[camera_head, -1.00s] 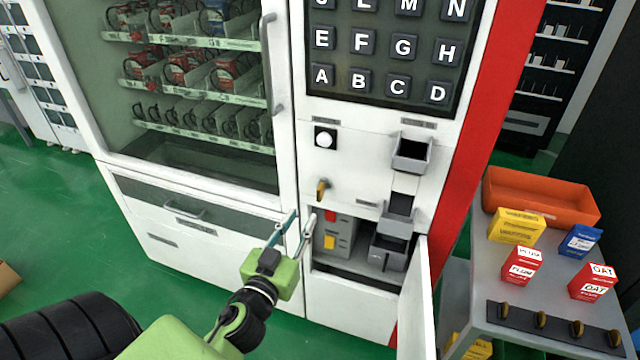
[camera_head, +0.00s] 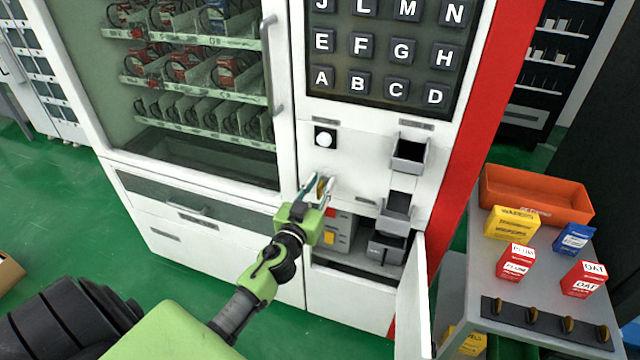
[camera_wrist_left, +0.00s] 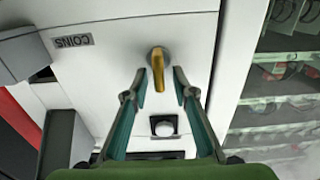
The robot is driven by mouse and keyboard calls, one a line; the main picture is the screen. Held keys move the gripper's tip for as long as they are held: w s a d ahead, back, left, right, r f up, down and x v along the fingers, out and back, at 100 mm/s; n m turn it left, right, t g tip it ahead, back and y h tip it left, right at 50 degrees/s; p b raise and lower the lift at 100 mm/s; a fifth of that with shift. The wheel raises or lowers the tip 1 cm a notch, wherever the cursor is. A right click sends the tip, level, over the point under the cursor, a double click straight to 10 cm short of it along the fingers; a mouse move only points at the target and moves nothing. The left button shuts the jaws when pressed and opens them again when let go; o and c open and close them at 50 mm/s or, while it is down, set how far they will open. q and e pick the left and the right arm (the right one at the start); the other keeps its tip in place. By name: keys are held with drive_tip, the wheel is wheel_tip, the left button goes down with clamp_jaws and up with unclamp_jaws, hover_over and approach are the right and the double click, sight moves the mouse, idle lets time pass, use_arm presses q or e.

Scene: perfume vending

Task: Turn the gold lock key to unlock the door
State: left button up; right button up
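The gold lock key (camera_head: 321,187) sticks out of the white front panel of the vending machine, below the round white button. In the left wrist view the key (camera_wrist_left: 157,70) stands near the picture's middle. My left gripper (camera_head: 318,184) is at the key in the head view. In the left wrist view its two fingers (camera_wrist_left: 160,82) are spread on either side of the key with a gap on both sides. The small door (camera_head: 412,300) at the lower right of the machine stands open, showing a compartment behind it. My right gripper is not in view.
A grey side table (camera_head: 478,270) at the right carries an orange tray (camera_head: 530,205), several small boxes and a rack of gold keys (camera_head: 545,322). A coin slot cup (camera_head: 408,155) juts out right of the key. The tall glass door handle (camera_head: 271,65) is to the left.

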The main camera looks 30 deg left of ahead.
use_arm(q)
clamp_jaws()
drive_tip(key=shift+m, duration=0.4)
drive_tip(key=m, duration=0.3)
drive_tip(key=shift+d+f+b, duration=0.1)
drive_tip(key=shift+d+b, duration=0.2)
drive_tip(key=shift+b, duration=0.05)
drive_tip(key=shift+w+d+f+m+b, duration=0.1)
drive_tip(key=shift+d+f+m+b, duration=0.2)
drive_tip(key=shift+m, duration=2.05)
drive_tip(key=shift+w+d+f+m+b, duration=0.15)
drive_tip(key=shift+f+m+b, duration=0.2)
drive_tip(key=shift+m, duration=1.95)
drive_tip(key=shift+s+d+f+m+b, duration=0.1)
drive_tip(key=shift+d+f+m+b, duration=0.2)
drive_tip(key=shift+m, duration=2.05)
